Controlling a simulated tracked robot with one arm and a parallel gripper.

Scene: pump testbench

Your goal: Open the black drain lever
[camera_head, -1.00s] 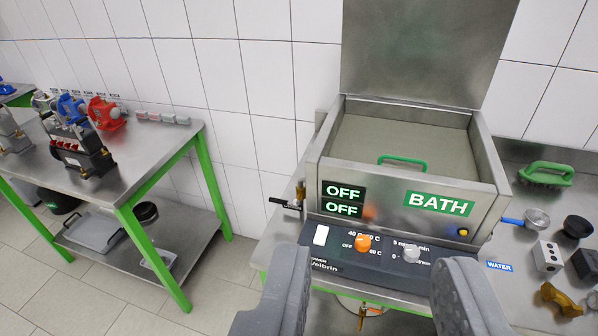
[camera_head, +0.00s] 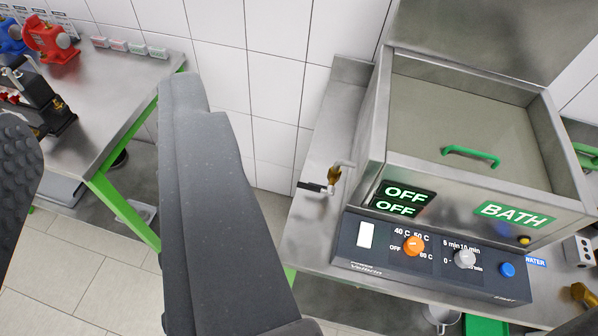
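The black drain lever (camera_head: 312,187) is a short dark handle on a brass-coloured valve (camera_head: 334,175) at the left side of the steel bath (camera_head: 372,150). The lever lies roughly level in the picture, pointing left away from the bath. My gripper (camera_head: 102,120) is open and empty, its two dark grey fingers spread at the left of the view. The right finger shows large in front, left of the lever, and does not cover it in the picture. I see no contact with the lever.
A control panel with an orange knob (camera_head: 413,246), a grey knob (camera_head: 465,259) and a blue button (camera_head: 507,269) sits below the bath. The bath's green handle (camera_head: 470,155) is at its top. A second table (camera_head: 125,75) with pump parts stands left; a floor gap separates the tables.

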